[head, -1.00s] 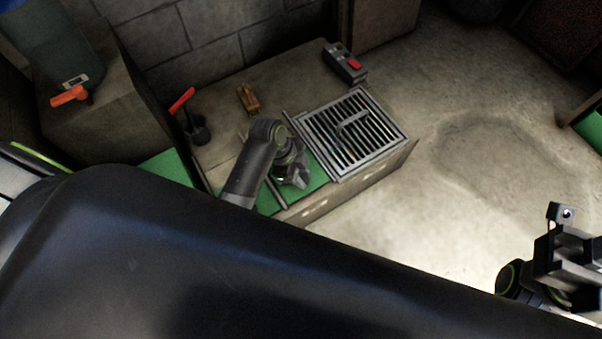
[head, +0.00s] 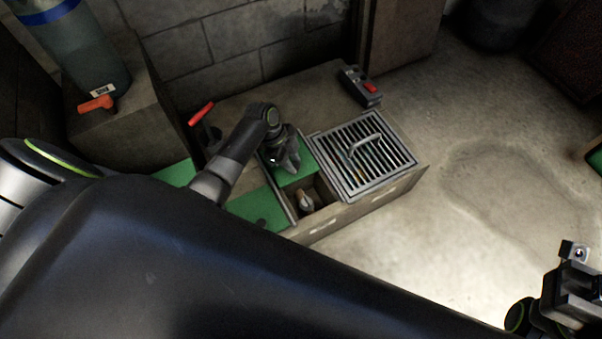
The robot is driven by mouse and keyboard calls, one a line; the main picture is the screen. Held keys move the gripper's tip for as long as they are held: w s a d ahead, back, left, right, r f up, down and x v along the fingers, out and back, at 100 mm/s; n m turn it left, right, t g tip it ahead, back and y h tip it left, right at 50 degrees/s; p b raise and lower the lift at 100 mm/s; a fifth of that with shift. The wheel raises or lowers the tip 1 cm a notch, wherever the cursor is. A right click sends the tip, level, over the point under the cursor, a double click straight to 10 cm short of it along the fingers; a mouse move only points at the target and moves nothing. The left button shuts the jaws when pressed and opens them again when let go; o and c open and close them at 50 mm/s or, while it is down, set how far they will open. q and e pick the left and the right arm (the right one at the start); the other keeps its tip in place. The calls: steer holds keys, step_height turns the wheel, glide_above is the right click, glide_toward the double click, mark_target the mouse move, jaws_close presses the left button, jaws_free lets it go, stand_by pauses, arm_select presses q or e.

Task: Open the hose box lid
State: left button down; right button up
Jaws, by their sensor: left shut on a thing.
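The hose box lid, a green panel (head: 298,177), lies over the back part of a compartment in the low bench. The front part of that compartment (head: 320,199) is uncovered, and a pale rounded object (head: 306,201) shows inside. My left gripper (head: 292,166) is over the lid and shut on it; the fingers hide the exact grip point. My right gripper (head: 575,290) is at the lower right edge, away from the bench, and its finger opening is unclear.
A metal grate (head: 365,155) with a raised handle lies right of the compartment. A grey box with a red button (head: 361,87) stands behind it. A red-handled lever (head: 201,114) stands left of my arm. Another green panel (head: 259,209) lies at left. The floor at right is clear.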

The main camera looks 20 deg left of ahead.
arm_select(q)
steer(key=shift+w+a, duration=0.2)
steer(key=shift+a, duration=0.05)
steer(key=c, duration=1.1)
jaws_free()
